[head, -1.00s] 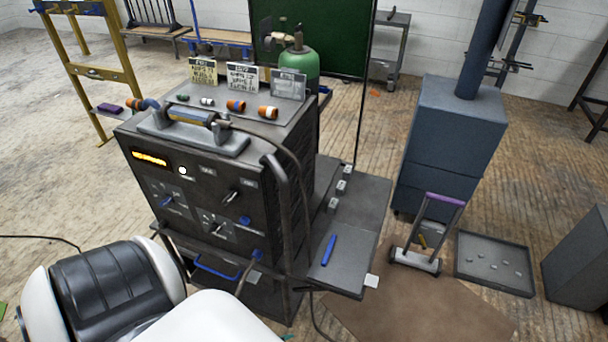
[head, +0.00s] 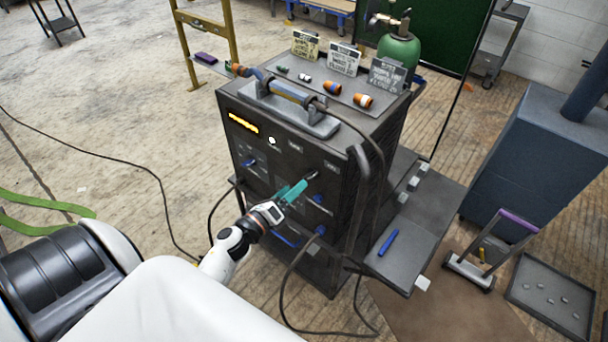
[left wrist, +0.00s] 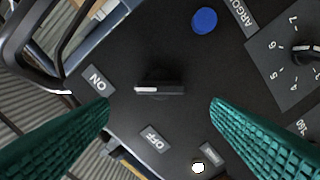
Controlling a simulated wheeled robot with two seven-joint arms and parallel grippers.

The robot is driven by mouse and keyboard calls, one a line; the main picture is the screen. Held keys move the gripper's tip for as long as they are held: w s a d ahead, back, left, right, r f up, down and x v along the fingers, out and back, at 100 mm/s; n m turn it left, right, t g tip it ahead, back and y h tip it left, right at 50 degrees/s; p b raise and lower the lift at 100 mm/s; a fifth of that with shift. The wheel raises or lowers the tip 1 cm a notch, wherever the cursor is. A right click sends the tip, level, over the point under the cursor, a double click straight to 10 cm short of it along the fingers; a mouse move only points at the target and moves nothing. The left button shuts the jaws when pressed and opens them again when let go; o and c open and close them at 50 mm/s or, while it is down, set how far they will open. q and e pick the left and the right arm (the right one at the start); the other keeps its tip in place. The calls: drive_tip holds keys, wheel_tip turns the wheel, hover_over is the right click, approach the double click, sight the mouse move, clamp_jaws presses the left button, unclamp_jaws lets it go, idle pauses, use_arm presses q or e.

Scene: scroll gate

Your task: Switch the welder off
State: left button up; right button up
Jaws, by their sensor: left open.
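The welder (head: 285,150) is a dark box with a lit amber display (head: 243,122) and a lit white lamp (head: 272,140). Its rotary power switch (left wrist: 160,88) is a black bar knob with a white mark on its left half. The mark points toward the ON label (left wrist: 98,80); the OFF label (left wrist: 153,140) lies below the knob in the left wrist view. My left gripper (head: 294,188), with teal fingers, is open in front of the panel. In the left wrist view its fingers lie on either side of the switch, apart from it. My right gripper is not in view.
A blue button (left wrist: 204,20) and a numbered dial (left wrist: 303,54) are near the switch. A bent guard rail (head: 365,205) stands at the panel's right edge. A side shelf (head: 410,250) holds a blue pen (head: 388,242). Cables hang in front of the welder.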

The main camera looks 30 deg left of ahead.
sight(306, 177)
use_arm(q)
drive_tip(key=w, duration=0.6)
drive_tip(key=shift+d+p, duration=0.25)
drive_tip(key=shift+p, duration=0.1)
drive_tip(key=shift+s, duration=0.1)
drive_tip(key=shift+c, duration=0.5)
drive_tip(key=c, duration=0.9)
